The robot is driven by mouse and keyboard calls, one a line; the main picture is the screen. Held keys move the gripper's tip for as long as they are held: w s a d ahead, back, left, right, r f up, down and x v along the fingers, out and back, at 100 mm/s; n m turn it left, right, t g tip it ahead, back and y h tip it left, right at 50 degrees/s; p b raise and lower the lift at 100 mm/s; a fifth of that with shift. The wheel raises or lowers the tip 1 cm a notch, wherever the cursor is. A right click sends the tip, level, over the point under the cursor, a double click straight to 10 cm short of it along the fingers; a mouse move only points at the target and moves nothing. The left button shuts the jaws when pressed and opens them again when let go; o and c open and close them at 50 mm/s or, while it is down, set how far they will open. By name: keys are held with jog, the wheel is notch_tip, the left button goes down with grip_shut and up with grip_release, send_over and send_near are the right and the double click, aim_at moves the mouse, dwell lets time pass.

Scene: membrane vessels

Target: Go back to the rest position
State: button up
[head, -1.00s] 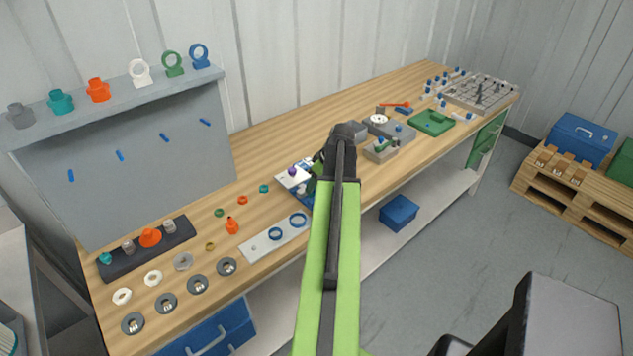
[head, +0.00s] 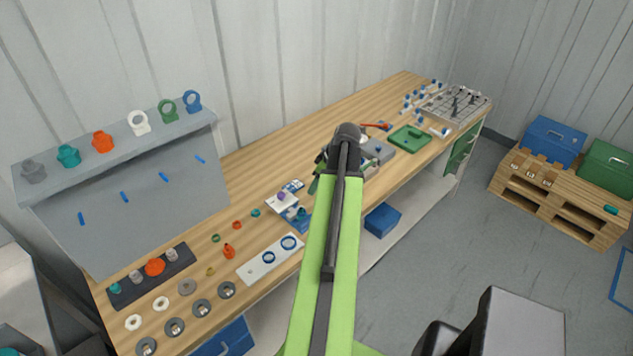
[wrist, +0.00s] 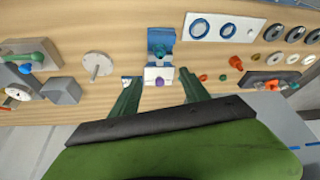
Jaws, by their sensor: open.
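My arm reaches out over the long wooden workbench (head: 262,158) in the head view. My gripper shows in the wrist view (wrist: 160,92), its two green fingers spread apart with nothing held between them. A blue and white fixture with a purple knob (wrist: 158,76) lies on the bench beyond the fingertips. The same fixture shows in the head view (head: 290,206), left of my arm. In the head view the fingers are mostly hidden behind the arm's end.
A grey panel (head: 150,215) with blue pegs and a shelf of coloured parts stands at the left. A white plate with blue rings (head: 262,268), several washers and a green tray (head: 410,138) lie on the bench. A pallet (head: 545,200) with boxes stands right. Floor between is clear.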

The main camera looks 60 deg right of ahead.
dwell(0.7)
jog(key=w+a+f+n+y+b, duration=0.1)
jog(key=w+a+f+n+b, duration=0.15)
jog(key=w+a, duration=0.8)
jog(key=w+a+f+n+y+b, duration=0.1)
jog(key=w+a+f+n+b, duration=0.15)
jog(key=w+a, duration=0.85)
jog(key=w+a+f+n+g+b, duration=0.15)
jog(key=w+a, duration=0.25)
jog(key=a, duration=0.6)
jog(key=w+a+f+n+g+b, duration=0.1)
jog(key=w+a+f+n+b, duration=0.15)
jog(key=a, duration=0.65)
jog(key=s+a+f+m, duration=0.1)
jog(key=a+m, duration=0.1)
jog(key=a, duration=0.3)
jog(key=s+a+f+m+g+h+b, duration=0.1)
jog(key=s+a+m, duration=0.1)
jog(key=a, duration=0.4)
jog(key=s+a+f+m+g, duration=0.1)
jog(key=s+a+m, duration=0.1)
jog(key=a+m, duration=0.2)
jog(key=shift+a+f+h+b, duration=0.25)
jog(key=shift+a+h+b, duration=0.05)
jog(key=shift+a, duration=0.75)
